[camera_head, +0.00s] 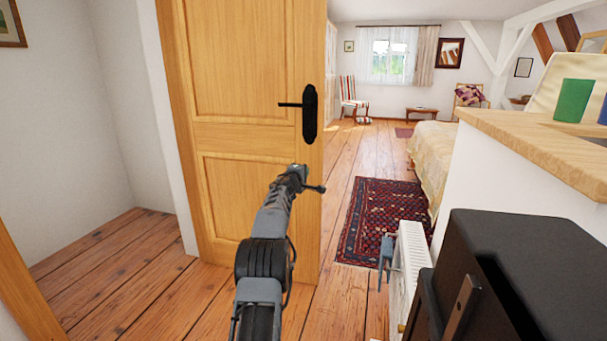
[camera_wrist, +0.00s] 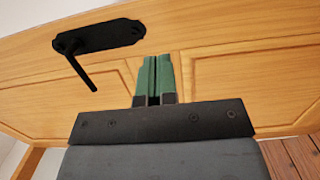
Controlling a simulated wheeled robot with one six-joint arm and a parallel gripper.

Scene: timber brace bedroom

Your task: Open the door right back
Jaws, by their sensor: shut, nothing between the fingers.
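The wooden panelled door (camera_head: 250,105) stands open at the left of the opening in the head view, its handle edge towards the room. Its black lever handle and plate (camera_head: 309,112) sit near that right edge. My gripper (camera_head: 312,187) is low in front of the door, below the handle. In the wrist view the green fingers of my gripper (camera_wrist: 158,62) are together and empty, pointing at the door face (camera_wrist: 215,55). The handle (camera_wrist: 98,38) is to their left, apart from them. Whether the fingertips touch the door, I cannot tell.
A white radiator (camera_head: 408,265) and a black box-like object (camera_head: 510,275) stand at right, below a wooden-topped ledge (camera_head: 540,145). A patterned rug (camera_head: 380,215) and a bed (camera_head: 432,160) lie beyond. Bare floor shows right of the door and at left.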

